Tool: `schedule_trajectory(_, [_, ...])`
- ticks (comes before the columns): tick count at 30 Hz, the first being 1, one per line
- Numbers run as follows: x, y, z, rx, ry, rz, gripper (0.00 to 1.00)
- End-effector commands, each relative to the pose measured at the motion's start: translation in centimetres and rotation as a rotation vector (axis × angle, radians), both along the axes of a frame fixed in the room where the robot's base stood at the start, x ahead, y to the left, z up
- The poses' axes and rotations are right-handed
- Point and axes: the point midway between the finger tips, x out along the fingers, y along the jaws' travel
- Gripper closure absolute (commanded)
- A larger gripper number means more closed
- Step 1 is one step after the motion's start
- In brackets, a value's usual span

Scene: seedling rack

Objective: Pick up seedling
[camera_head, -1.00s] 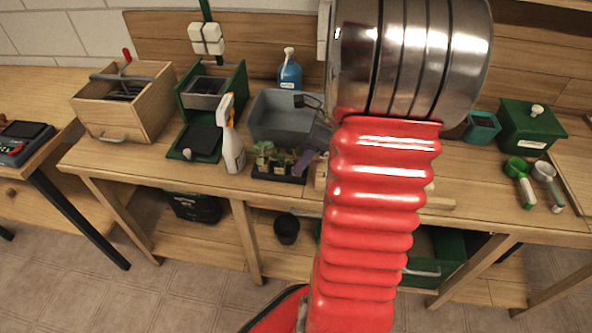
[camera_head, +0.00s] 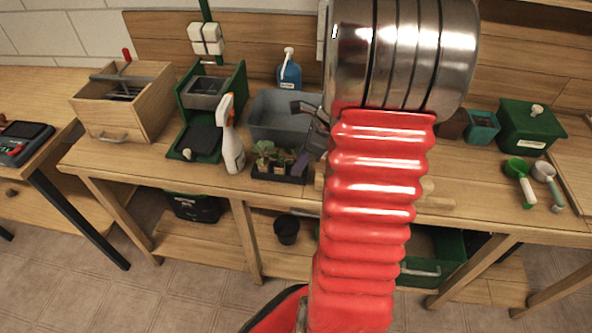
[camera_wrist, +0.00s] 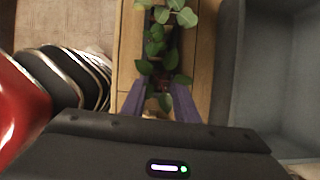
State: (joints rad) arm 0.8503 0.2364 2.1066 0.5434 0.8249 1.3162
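Several green seedlings stand in a dark tray (camera_head: 277,174) on the bench, right of the spray bottle. In the wrist view the leafy seedlings (camera_wrist: 157,45) lie ahead of my gripper (camera_wrist: 159,92), whose two purple fingers are apart with some leaves showing between and just beyond them. In the head view my gripper (camera_head: 302,162) is at the right end of the tray, partly hidden by my arm. I cannot tell whether the fingers touch any plant. The seedlings' lower parts are hidden in the wrist view.
A grey bin (camera_head: 283,128) stands right behind the tray; its wall (camera_wrist: 232,70) is close on the right in the wrist view. A white spray bottle (camera_head: 232,146) stands left of the tray. A blue bottle (camera_head: 289,73) is at the back.

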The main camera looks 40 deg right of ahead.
Motion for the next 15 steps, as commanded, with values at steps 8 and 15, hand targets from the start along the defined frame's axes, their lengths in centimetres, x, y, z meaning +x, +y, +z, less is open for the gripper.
schedule_trajectory(8, [0.01,0.01,0.0,0.0,0.0,0.0,0.93])
schedule_trajectory(15, [0.01,0.01,0.0,0.0,0.0,0.0,1.0])
